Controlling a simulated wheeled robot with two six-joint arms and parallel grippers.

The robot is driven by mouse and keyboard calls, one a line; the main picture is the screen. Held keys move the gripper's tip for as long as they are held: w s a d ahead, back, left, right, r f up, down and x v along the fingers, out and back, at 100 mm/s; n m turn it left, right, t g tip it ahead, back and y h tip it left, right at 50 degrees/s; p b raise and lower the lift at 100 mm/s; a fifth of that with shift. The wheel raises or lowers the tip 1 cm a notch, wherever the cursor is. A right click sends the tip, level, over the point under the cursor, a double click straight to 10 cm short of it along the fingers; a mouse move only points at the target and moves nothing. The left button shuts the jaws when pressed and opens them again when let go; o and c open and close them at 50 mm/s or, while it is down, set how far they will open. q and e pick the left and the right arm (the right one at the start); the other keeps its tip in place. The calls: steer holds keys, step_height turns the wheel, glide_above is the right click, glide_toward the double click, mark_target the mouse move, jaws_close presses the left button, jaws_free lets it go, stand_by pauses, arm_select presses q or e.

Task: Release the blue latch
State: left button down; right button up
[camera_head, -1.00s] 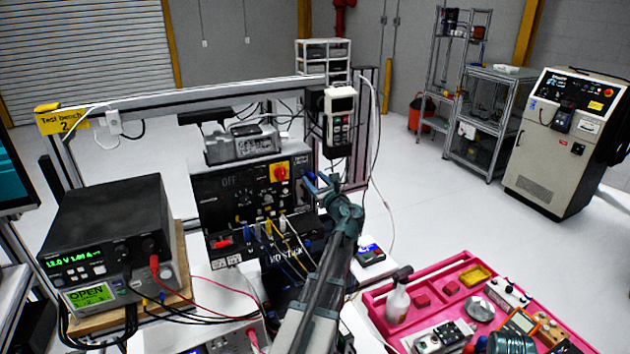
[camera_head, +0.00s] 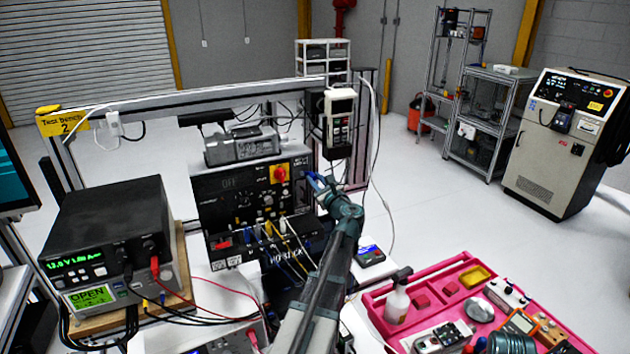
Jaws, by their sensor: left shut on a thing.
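My left gripper (camera_head: 320,184) reaches in from the bottom middle to the right edge of the black test panel (camera_head: 235,193). It is shut on a small blue part there, which I take to be the blue latch (camera_head: 311,179). The jaws hide much of it, and its exact position is too small to tell. The panel has a red knob on a yellow plate (camera_head: 279,174), and several coloured plugs with leads in its lower part.
A bench power supply (camera_head: 108,235) stands at the left. A handheld pendant (camera_head: 339,120) hangs just above and behind my left gripper. Thin leads hang close by my arm.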

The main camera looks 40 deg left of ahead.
arm_select(q)
steer(key=n, duration=0.3)
steer(key=shift+r+p, duration=0.3)
steer(key=shift+r, duration=0.1)
steer(key=c, duration=0.8)
jaws_free()
steer(key=v, duration=1.3)
steer(key=shift+s+d, duration=0.2)
steer(key=shift+d, duration=0.15)
